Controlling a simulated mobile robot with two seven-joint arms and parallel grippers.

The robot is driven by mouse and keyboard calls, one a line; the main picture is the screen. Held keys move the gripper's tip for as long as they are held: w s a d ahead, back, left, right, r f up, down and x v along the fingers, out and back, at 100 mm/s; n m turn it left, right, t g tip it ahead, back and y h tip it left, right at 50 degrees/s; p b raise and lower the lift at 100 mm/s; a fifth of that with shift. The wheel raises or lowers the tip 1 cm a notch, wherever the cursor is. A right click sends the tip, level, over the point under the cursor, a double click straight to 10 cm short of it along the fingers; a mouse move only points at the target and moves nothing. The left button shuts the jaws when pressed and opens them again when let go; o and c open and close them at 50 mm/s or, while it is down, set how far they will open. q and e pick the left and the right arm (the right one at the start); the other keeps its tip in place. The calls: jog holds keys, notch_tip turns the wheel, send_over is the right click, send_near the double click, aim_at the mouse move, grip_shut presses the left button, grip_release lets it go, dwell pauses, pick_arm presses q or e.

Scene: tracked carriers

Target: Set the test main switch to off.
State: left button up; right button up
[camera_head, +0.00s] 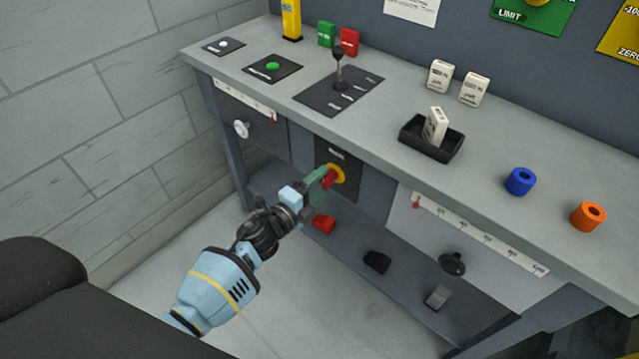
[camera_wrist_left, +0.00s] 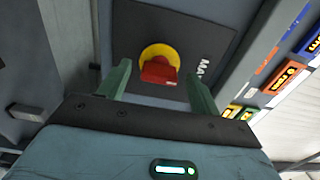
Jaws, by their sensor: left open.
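The main switch (camera_head: 337,173) is a red handle on a yellow round base, set on a dark plate on the front of the bench. In the left wrist view the switch (camera_wrist_left: 159,66) sits between the two green fingers. My left gripper (camera_head: 326,178) is open, with its fingers on either side of the red handle. I cannot tell whether they touch it. The plate's lettering (camera_wrist_left: 206,70) is partly visible, starting with "MA". My right gripper is not in view.
A lower shelf (camera_head: 345,245) holds red and black pieces. Floor is free at front left.

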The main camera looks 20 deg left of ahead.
pick_arm(q)
jog(key=v, duration=0.7)
jog(key=shift+s, duration=0.15)
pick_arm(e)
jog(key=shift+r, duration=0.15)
pick_arm(q)
jog(key=shift+a, duration=0.1)
